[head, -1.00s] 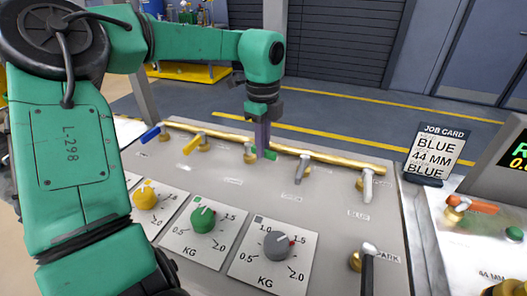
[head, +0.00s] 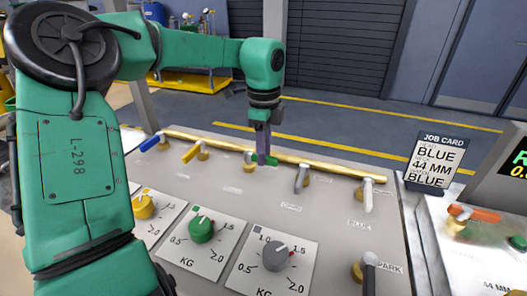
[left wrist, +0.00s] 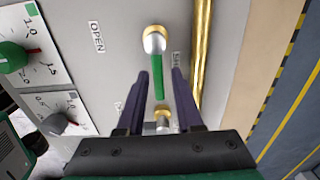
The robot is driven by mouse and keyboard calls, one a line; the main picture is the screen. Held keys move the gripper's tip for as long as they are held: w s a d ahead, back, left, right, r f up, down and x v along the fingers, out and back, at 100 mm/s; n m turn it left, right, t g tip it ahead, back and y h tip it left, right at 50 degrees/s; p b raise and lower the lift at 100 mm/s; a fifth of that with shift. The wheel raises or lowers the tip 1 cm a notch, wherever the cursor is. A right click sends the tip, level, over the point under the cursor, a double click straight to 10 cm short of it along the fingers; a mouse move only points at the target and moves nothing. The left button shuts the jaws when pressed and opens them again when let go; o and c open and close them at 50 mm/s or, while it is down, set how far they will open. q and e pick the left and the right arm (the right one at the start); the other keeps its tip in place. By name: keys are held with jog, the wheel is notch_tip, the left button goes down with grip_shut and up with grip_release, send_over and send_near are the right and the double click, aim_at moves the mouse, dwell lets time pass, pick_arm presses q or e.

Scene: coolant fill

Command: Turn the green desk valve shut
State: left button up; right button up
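The green desk valve has a green handle (head: 266,160) on a brass base (head: 250,160), on the grey desk in front of the brass pipe. In the head view the handle points right, roughly along the pipe. My left gripper (head: 263,150) is down at this handle. In the left wrist view the green handle (left wrist: 158,76) lies between the two purple fingers of my left gripper (left wrist: 160,90), with a gap on each side, so the gripper looks open around it. An OPEN label (left wrist: 97,37) is left of the valve; another label at right is partly hidden. My right gripper is not in view.
A blue valve handle (head: 149,144) and a yellow one (head: 190,155) stand to the left; a grey one (head: 301,178) and a white one (head: 368,196) stand to the right. Yellow, green (head: 201,230) and grey dials lie in front. A job card (head: 435,160) stands at right.

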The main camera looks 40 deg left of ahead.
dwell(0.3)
pick_arm(q)
notch_tip(320, 180, up, 14)
jog(key=p, duration=0.2)
jog(key=shift+r, duration=0.25)
dwell(0.3)
